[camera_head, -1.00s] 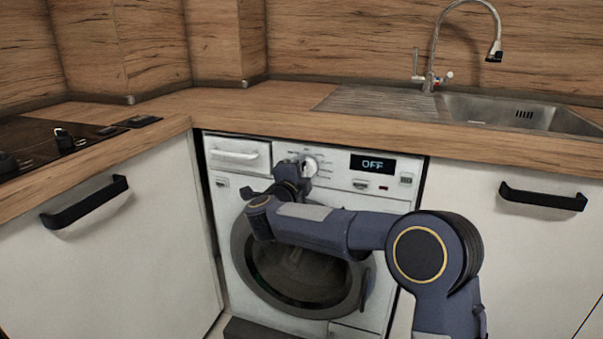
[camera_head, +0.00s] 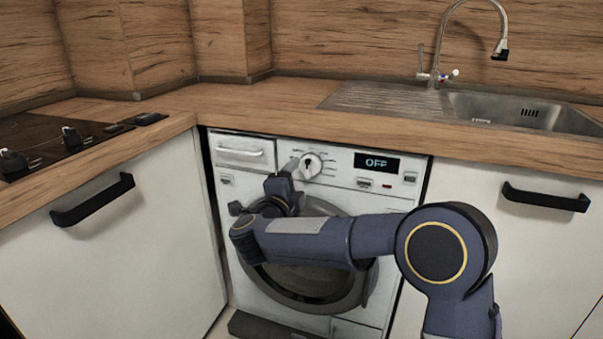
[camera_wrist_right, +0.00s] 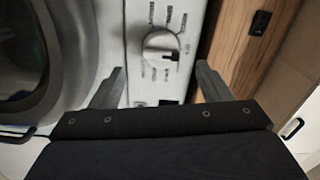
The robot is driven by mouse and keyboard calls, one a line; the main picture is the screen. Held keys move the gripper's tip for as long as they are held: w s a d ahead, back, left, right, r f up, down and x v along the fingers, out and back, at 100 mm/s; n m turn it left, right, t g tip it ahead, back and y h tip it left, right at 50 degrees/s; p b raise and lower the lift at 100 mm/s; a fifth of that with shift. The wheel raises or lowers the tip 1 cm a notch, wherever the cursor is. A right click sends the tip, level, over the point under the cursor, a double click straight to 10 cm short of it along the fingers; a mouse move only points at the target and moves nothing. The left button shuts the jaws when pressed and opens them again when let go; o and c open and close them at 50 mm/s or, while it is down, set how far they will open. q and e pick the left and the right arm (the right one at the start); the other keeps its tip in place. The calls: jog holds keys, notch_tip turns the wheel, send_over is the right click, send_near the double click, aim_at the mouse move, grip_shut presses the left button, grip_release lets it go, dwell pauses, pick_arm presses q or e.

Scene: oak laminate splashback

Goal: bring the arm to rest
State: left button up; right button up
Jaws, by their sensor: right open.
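My right arm reaches in from the right in the head view, in front of the washing machine (camera_head: 345,193). My right gripper (camera_head: 264,191) is just below and left of the program dial (camera_head: 310,165). In the wrist view my right gripper (camera_wrist_right: 155,85) has its two fingers spread wide with nothing between them. The dial (camera_wrist_right: 161,52) lies beyond the fingertips, apart from them. The machine's display (camera_head: 376,162) reads OFF. My arm hides part of the round door (camera_head: 300,290), which looks closed. My left gripper is not in view.
A wooden worktop (camera_head: 260,100) runs above the machine, with a sink (camera_head: 515,110) and tap (camera_head: 438,60) on the right. A hob (camera_head: 50,140) is at the left. Black handles (camera_head: 92,200) stick out from the white cabinet fronts on both sides.

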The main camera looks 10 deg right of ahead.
jog(key=shift+s+a, duration=0.25)
jog(key=shift+s, duration=0.15)
jog(key=s+d+r+n+t+y, duration=0.25)
jog(key=s+r+n+y, duration=0.25)
jog(key=s+n+y, duration=0.65)
jog(key=s+d+f+n+g+y, duration=0.15)
jog(key=s+f+n+g, duration=0.4)
jog(key=s+f, duration=0.65)
jog(key=s+d+f+n+g+y, duration=0.15)
jog(key=s+f+n+g, duration=0.4)
jog(key=s, duration=0.95)
notch_tip(320, 180, up, 33)
jog(key=m+p, duration=0.1)
jog(key=p, duration=3.3)
jog(key=shift+s+g+h+p, duration=0.25)
jog(key=shift+g+h+p, duration=0.1)
jog(key=shift+g, duration=0.1)
jog(key=shift+f, duration=0.1)
jog(key=shift+c, duration=0.2)
